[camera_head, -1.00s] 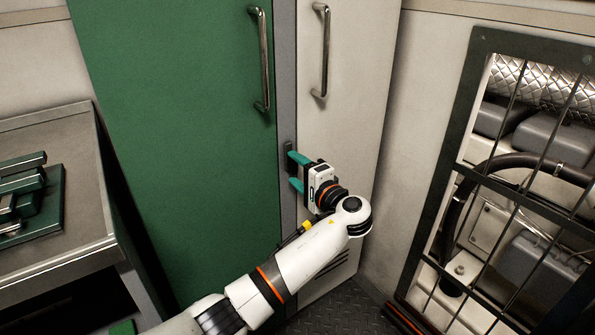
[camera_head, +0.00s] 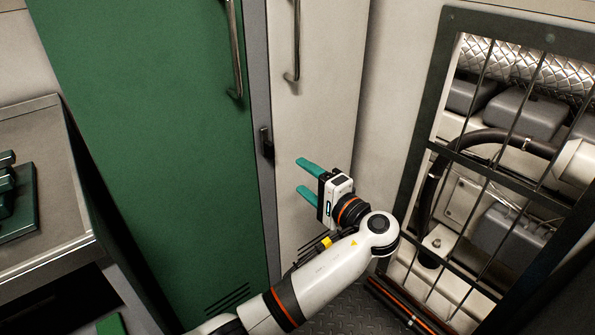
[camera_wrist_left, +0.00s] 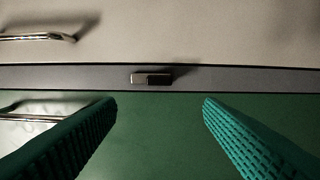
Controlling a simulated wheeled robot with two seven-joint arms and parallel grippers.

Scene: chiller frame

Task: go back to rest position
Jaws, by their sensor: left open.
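My left gripper (camera_head: 301,177) has teal fingers, open and empty, pointing left in front of the pale door (camera_head: 322,85). It stands apart from and to the right of the small dark latch (camera_head: 267,143) on the grey post (camera_head: 258,90). In the left wrist view, the latch (camera_wrist_left: 152,79) lies beyond the gap between the spread fingers (camera_wrist_left: 159,100), with nothing between them. My right gripper is not in view.
A green door (camera_head: 150,130) with a metal handle (camera_head: 235,50) stands left of the post; the pale door has its own handle (camera_head: 296,40). A barred frame (camera_head: 425,150) over pipes is close to the arm's right. A metal bench (camera_head: 60,215) is at left.

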